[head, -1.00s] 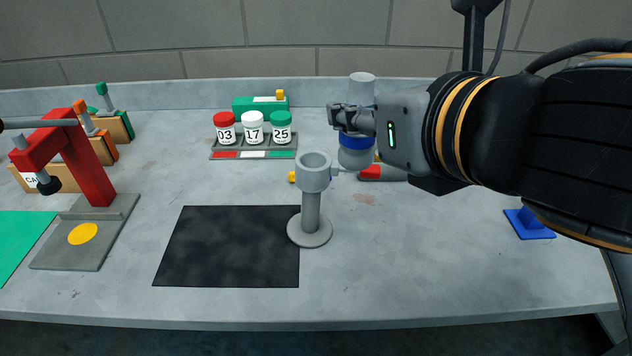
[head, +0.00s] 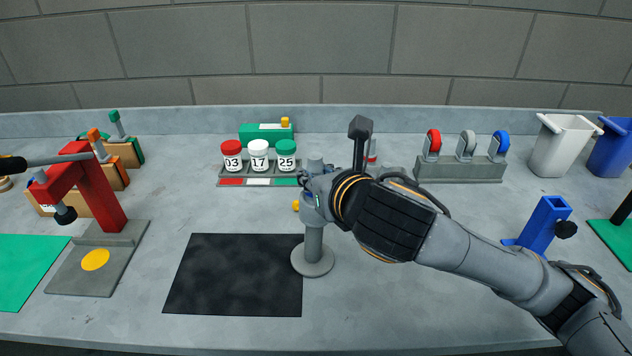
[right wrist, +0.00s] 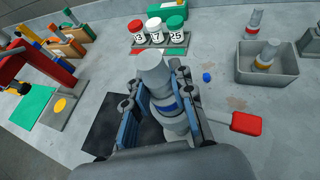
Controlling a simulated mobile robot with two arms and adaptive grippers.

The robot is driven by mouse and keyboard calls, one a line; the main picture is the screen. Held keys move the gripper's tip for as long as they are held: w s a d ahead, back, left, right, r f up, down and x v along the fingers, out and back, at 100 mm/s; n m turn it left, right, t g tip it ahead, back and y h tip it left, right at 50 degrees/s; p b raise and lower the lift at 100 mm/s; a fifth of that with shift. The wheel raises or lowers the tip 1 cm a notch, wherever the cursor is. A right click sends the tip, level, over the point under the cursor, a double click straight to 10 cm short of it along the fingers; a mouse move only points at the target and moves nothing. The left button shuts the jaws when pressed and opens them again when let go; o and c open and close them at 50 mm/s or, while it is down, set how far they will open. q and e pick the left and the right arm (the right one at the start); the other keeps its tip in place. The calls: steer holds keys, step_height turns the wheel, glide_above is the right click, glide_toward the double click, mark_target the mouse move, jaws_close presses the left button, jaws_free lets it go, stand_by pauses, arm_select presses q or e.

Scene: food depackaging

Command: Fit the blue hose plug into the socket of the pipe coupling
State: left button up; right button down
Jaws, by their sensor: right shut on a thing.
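The hose plug (right wrist: 153,72), a grey cylinder with a blue band, is held upright between the fingers of my right gripper (right wrist: 160,98) in the right wrist view. In the head view my right gripper (head: 308,186) is at the top of the pipe coupling (head: 313,240), a grey post on a round base, and hides its socket. In the right wrist view the coupling's grey socket (right wrist: 176,127) shows just below the blue band, roughly in line with the plug. I cannot tell how deep the plug sits. A red lever (right wrist: 246,123) sticks out at the side. My left gripper is not in view.
A black mat (head: 235,275) lies left of the coupling. Behind stand several labelled jars (head: 258,157). A red press (head: 95,190) is at the left. A grey bin (right wrist: 262,83) holds similar plugs. A blue stand (head: 545,225) is at the right.

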step_height(320, 180, down, 2)
steer(key=shift+f, duration=0.1)
steer(key=c, duration=1.1)
jaws_free()
steer(key=shift+c, duration=0.2)
steer(key=shift+s+d+r+p, duration=0.15)
steer(key=shift+s+r+p, duration=0.1)
steer(key=shift+p, duration=0.1)
steer(key=p+v, duration=1.1)
steer(key=p, duration=0.6)
steer(key=shift+s+p, duration=0.2)
steer(key=shift+p, duration=0.2)
